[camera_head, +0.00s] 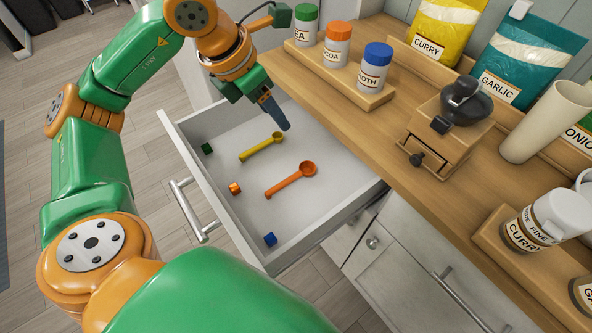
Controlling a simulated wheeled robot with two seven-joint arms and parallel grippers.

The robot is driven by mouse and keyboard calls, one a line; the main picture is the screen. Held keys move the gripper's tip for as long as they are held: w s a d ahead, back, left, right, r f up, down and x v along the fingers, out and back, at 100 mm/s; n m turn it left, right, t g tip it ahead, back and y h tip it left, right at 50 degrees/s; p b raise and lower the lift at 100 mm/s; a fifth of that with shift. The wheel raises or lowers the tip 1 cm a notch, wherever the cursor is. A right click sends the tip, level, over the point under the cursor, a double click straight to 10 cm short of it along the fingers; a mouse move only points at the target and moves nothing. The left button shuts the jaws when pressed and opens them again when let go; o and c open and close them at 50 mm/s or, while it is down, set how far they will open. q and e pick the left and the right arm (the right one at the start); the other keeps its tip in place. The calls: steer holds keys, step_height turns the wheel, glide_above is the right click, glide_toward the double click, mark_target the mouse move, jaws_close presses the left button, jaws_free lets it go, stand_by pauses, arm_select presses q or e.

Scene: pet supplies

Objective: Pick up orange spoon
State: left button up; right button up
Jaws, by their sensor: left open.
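The orange spoon (289,180) lies flat in the open white drawer (225,223), its round bowl toward the upper right and its handle toward the lower left. A yellow spoon (261,147) lies in the same drawer, farther back. My left gripper (280,122) hangs over the far part of the drawer, above and beyond both spoons. It is open and holds nothing; its fingers overlap in this view. It is apart from the orange spoon. My right gripper does not show.
Small green (207,149), orange (235,188) and blue (270,240) cubes lie in the drawer. On the wooden counter (440,190) stand lidded jars (373,70), a coffee grinder (447,125), spice bags and a cream cylinder (546,122).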

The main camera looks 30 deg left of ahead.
arm_select(q)
steer(key=b, duration=1.5)
glide_toward(289, 179)
steer(key=shift+x, duration=1.1)
steer(key=x, duration=0.6)
steer(key=shift+w+f, duration=0.15)
steer(key=shift+f, duration=0.05)
steer(key=shift+f+b, duration=0.25)
steer(key=shift+b, duration=0.2)
jaws_close()
